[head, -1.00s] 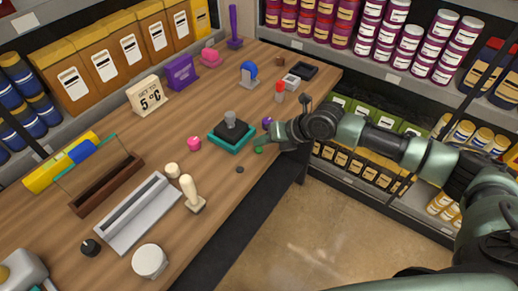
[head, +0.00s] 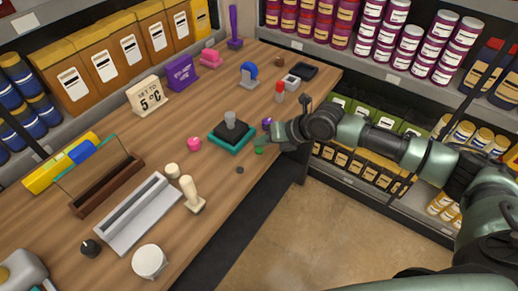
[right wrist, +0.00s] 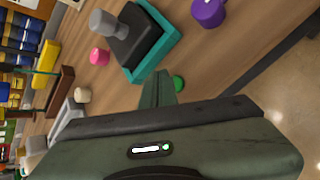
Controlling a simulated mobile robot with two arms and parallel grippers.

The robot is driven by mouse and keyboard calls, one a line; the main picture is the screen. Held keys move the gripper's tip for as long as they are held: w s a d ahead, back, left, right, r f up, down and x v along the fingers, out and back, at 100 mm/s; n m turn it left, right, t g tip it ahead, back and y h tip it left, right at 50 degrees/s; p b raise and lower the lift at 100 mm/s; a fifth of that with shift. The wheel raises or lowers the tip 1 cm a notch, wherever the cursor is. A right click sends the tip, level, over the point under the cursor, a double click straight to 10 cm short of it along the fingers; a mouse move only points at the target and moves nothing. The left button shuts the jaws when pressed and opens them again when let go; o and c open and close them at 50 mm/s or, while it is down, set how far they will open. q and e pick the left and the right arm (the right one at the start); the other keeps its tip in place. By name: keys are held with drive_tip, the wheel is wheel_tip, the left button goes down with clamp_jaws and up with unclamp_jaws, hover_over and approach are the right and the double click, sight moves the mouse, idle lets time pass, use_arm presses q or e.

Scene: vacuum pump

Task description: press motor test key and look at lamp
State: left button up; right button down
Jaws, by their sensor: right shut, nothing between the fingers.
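My right gripper (head: 266,145) reaches over the table's right edge with its fingers shut and nothing between them. A small round green button-like piece (head: 259,151) is right by the fingertips. In the right wrist view, the shut fingers (right wrist: 158,90) are beside the green piece (right wrist: 178,83); I cannot tell whether they touch it. A teal-based block with a black top and grey knob (head: 231,133) stands just left of the fingers. A small red-topped white piece (head: 280,91) stands farther back. No label shows which is the motor test key or the lamp. My left gripper is out of view.
A purple knob (head: 267,123) and a pink knob (head: 194,144) are close by on the wooden table (head: 225,205). A cream-handled stamp (head: 192,194) and a grey channelled block (head: 138,214) are nearer. Shelves of jars stand behind. The floor at right is clear.

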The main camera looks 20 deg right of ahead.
sight(262, 151)
drive_tip(key=shift+f, duration=0.1)
idle(0.5)
drive_tip(key=shift+f+b, duration=0.3)
drive_tip(key=shift+b, duration=0.15)
drive_tip(key=shift+f+b, duration=0.35)
drive_tip(key=shift+f, duration=0.1)
idle(0.3)
idle(0.4)
drive_tip(key=shift+r+p, duration=0.5)
drive_tip(key=shift+r, duration=0.35)
drive_tip(key=shift+r+p, duration=1.8)
drive_tip(key=shift+r, duration=0.75)
